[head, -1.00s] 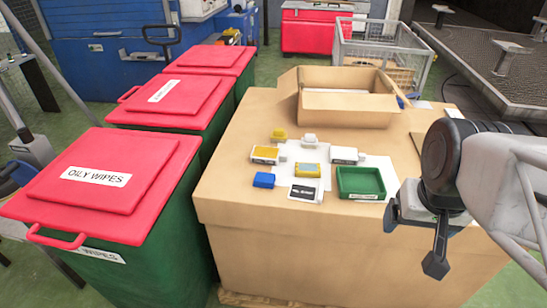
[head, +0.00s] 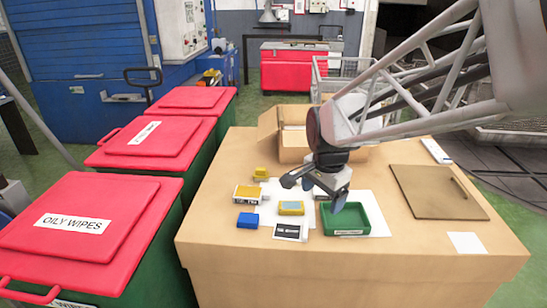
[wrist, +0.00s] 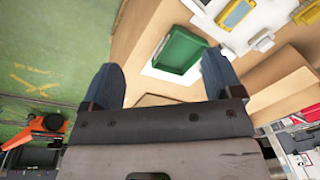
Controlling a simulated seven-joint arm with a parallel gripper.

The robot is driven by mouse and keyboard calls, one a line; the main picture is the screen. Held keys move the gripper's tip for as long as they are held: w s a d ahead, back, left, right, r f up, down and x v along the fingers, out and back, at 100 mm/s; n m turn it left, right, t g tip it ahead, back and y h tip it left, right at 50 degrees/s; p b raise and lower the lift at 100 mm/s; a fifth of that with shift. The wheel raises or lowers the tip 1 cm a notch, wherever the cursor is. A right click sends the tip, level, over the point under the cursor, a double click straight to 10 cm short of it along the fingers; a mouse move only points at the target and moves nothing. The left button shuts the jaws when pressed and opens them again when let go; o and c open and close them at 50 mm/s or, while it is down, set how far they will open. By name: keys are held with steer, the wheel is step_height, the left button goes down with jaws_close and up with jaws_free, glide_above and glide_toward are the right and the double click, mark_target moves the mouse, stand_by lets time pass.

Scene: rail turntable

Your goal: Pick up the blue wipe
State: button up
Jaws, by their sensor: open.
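The blue wipe (head: 248,220) is a small folded blue block lying on the cardboard box top, at the left front of a group of small items. My gripper (head: 312,190) is open and empty, above and to the right of the wipe, over the items near the green tray (head: 343,232). In the wrist view, my gripper's two fingers (wrist: 160,78) stand wide apart, with the green tray (wrist: 180,48) showing beyond them. I cannot make out the blue wipe in the wrist view.
Yellow items (head: 290,208) and a black-and-white card (head: 287,231) lie beside the wipe. An open carton (head: 268,130) stands behind. A brown board (head: 437,192) lies at right. Red-lidded bins, one labelled oily wipes (head: 75,225), stand left of the box.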

steer(key=w+a+f+m, duration=0.5)
steer(key=w+a+f, duration=0.2)
steer(key=w+a, duration=0.35)
steer(key=m+g, duration=0.1)
steer(key=m, duration=0.3)
glide_above(249, 217)
step_height(249, 217, down, 8)
steer(key=shift+d+f, duration=0.15)
steer(key=shift+f, duration=0.05)
steer(key=shift+f, duration=1.3)
steer(key=shift+f, duration=0.1)
steer(key=shift+f, duration=2.5)
steer(key=c, duration=1)
